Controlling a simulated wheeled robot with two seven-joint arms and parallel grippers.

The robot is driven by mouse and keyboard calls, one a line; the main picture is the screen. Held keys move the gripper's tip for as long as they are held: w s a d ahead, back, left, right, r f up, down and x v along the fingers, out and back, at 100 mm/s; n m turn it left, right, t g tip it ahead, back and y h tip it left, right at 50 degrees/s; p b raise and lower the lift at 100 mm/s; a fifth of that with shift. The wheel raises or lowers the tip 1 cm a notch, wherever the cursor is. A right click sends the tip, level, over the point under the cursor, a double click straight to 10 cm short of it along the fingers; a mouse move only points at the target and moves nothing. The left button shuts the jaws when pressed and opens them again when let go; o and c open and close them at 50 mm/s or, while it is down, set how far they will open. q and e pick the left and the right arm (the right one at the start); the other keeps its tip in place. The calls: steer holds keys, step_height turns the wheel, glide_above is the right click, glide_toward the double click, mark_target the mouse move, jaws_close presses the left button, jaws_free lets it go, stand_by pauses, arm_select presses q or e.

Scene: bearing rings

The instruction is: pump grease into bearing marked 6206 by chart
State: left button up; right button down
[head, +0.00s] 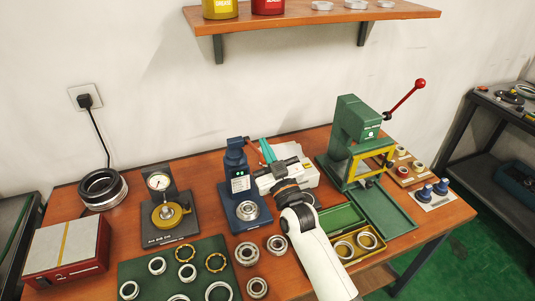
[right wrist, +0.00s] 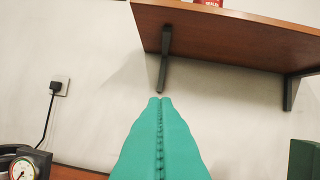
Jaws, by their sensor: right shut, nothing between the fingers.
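My right gripper (head: 267,150) has teal fingers, pressed together and empty, beside the upper part of a blue bench device (head: 239,180). In the right wrist view the closed fingers (right wrist: 160,99) point at the bare wall, below the shelf. The blue device has a small lit panel and a reddish lever at its top, partly beside my fingers. A bearing (head: 248,211) lies on its base. Loose bearings (head: 277,244) (head: 248,254) (head: 257,287) lie on the table in front. No 6206 marking is readable, and I cannot pick out the chart. My left gripper is not in view.
A green press (head: 352,142) with a red-knobbed lever stands right. A dial gauge stand (head: 166,212) is left of the blue device. A green mat (head: 137,272) holds several rings. Yellow and red cans (head: 220,9) (head: 268,6) stand on the wall shelf (head: 300,28).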

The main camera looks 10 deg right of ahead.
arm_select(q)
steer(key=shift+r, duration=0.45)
arm_select(e)
steer(key=shift+w+d+f, duration=0.15)
steer(key=shift+f, duration=0.85)
steer(key=shift+w+d+f, duration=0.1)
steer(key=shift+d+f, duration=0.05)
steer(key=shift+f, duration=0.8)
